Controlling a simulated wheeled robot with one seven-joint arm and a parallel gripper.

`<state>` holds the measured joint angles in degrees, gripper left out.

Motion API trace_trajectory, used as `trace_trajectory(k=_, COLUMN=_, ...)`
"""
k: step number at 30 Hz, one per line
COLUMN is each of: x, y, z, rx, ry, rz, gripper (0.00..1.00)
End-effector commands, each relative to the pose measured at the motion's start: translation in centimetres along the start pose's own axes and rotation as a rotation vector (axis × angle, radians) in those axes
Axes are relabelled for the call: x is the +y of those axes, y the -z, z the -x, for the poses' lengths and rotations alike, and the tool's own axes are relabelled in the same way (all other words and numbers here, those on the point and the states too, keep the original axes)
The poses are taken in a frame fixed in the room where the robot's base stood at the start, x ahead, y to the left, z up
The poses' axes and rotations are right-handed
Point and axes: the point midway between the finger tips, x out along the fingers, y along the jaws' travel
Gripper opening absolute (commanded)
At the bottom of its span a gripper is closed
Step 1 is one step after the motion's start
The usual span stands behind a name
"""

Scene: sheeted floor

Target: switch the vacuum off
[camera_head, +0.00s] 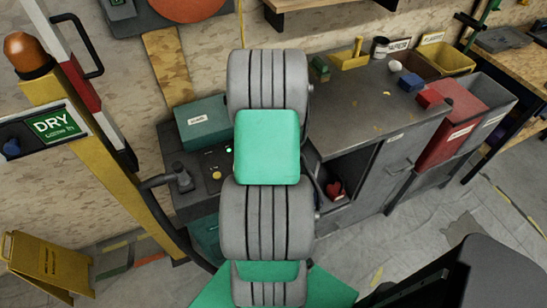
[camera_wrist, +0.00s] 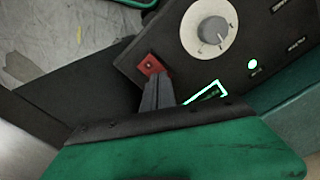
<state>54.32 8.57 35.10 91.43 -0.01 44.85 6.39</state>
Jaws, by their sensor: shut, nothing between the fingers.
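The vacuum's dark control panel (camera_head: 207,172) shows just left of my arm in the head view and fills the top of the wrist view (camera_wrist: 170,40). It carries a round pale dial (camera_wrist: 208,28) and a small lit green lamp (camera_wrist: 252,64). A rectangle outlined in bright green (camera_wrist: 206,94) lies lower on the panel, partly covered by my gripper's body. My gripper (camera_wrist: 155,78) is shut and empty, over the panel's lower left part. A small red piece (camera_wrist: 150,65) shows at its tip; I cannot tell whether they touch. In the head view my arm hides the gripper.
A grey workbench (camera_head: 360,105) with small items stands right of my arm, with red and grey bins (camera_head: 455,120) beyond it. A yellow post (camera_head: 95,145) with a DRY sign and a yellow floor sign (camera_head: 45,262) are at left.

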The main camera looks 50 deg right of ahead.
Motion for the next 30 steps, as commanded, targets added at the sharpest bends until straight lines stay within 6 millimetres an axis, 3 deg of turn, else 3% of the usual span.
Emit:
trace_trajectory(k=5, x=0.0, y=0.0, z=0.5, rx=-0.001, ry=0.0, rz=0.0, gripper=0.0)
trace_trajectory(k=25, x=0.0, y=0.0, z=6.8, rx=-0.001, ry=0.0, rz=0.0, gripper=0.0)
trace_trajectory(k=30, x=0.0, y=-0.1, z=7.0, rx=-0.002, ry=0.0, rz=0.0, gripper=0.0)
